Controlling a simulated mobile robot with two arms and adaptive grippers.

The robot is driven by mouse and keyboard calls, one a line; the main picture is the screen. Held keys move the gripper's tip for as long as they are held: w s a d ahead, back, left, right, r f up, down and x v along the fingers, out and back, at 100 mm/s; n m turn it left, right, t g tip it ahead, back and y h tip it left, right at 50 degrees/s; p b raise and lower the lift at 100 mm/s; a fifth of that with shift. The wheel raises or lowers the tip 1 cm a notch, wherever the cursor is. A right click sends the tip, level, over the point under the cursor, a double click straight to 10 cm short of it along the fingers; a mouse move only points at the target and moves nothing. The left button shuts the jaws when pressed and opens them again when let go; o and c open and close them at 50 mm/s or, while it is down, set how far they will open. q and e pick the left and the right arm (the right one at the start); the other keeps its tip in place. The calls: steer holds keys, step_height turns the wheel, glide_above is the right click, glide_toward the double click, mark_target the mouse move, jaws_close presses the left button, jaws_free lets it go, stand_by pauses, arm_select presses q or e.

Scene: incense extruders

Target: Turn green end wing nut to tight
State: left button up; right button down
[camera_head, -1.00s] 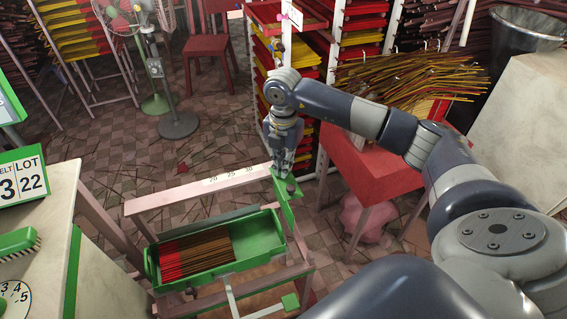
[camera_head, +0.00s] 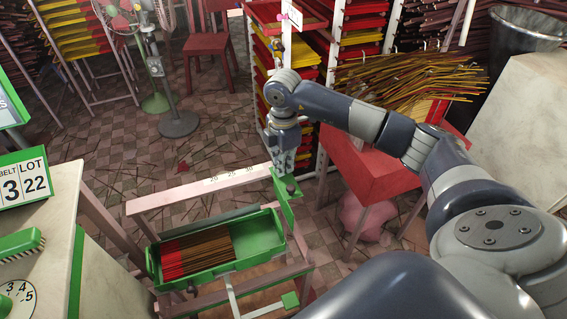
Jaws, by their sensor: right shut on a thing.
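My right gripper (camera_head: 284,170) points down at the green end plate (camera_head: 288,199) at the right end of the pink scale rail (camera_head: 215,184). It is shut on the wing nut, which is mostly hidden by the fingers. A small dark knob (camera_head: 291,190) shows on the green plate just below the fingers. I cannot tell how tight the nut is. My left gripper is not in view.
A green tray (camera_head: 262,258) with red-tipped brown incense sticks (camera_head: 200,249) sits below the rail. A white-topped counter (camera_head: 66,220) is at the left.

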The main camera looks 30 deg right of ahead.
steer(key=shift+w+r, duration=0.15)
steer(key=c, duration=1.8)
jaws_free()
step_height(320, 180, up, 12)
steer(key=shift+f, duration=0.1)
